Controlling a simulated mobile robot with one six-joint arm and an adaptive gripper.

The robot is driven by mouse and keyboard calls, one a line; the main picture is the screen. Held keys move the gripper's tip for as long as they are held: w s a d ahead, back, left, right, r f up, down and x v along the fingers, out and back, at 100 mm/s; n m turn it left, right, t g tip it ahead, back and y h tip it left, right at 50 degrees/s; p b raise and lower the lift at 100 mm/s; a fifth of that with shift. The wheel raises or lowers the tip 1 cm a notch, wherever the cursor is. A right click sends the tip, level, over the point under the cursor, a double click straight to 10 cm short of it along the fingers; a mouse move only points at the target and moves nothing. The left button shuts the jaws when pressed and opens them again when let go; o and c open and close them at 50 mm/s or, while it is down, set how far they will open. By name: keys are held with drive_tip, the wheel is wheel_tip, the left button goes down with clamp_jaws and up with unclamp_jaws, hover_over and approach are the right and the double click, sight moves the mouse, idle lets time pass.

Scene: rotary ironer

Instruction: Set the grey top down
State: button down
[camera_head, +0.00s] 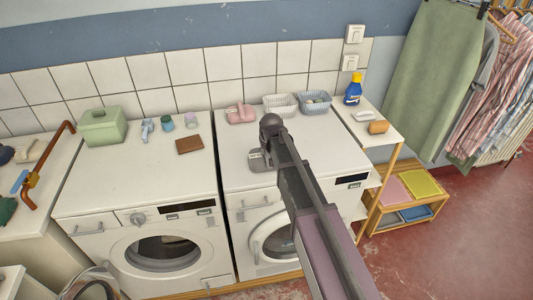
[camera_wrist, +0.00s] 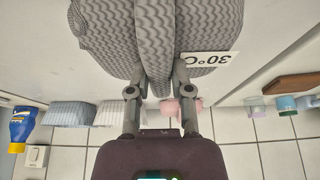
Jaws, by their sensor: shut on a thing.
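The grey top (camera_wrist: 105,35) is a patterned grey cloth with a white 30°C label (camera_wrist: 210,59). It fills the upper part of the wrist view, which is upside down. My gripper (camera_wrist: 158,82) is shut on a fold of it between the two fingers. In the head view a small part of the grey top (camera_head: 261,164) shows over the white top of the right washing machine (camera_head: 330,150). My arm hides the rest of it and my gripper there. I cannot tell whether the cloth touches the machine.
Behind the cloth stand a pink item (camera_head: 240,114), a white basket (camera_head: 280,104) and a grey-blue basket (camera_head: 314,102). The left machine holds a green box (camera_head: 102,127), small cups and a brown block (camera_head: 189,144). A blue bottle (camera_head: 353,89) stands on the side shelf.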

drive_tip(key=shift+f, duration=0.15)
drive_tip(key=c, duration=0.5)
unclamp_jaws()
drive_tip(key=shift+c, duration=0.2)
drive_tip(key=shift+a+r, duration=0.1)
drive_tip(key=shift+r, duration=0.1)
drive_tip(key=p+v, duration=1.1)
drive_tip(key=v, duration=0.1)
idle(0.8)
drive_tip(key=s+d+f+m+g+h, duration=0.1)
drive_tip(key=s+d+m+g, duration=0.2)
drive_tip(key=s+d, duration=1.8)
drive_tip(key=shift+d+f+g, duration=0.25)
drive_tip(key=shift+d+g, duration=0.05)
drive_tip(key=shift+g, duration=0.4)
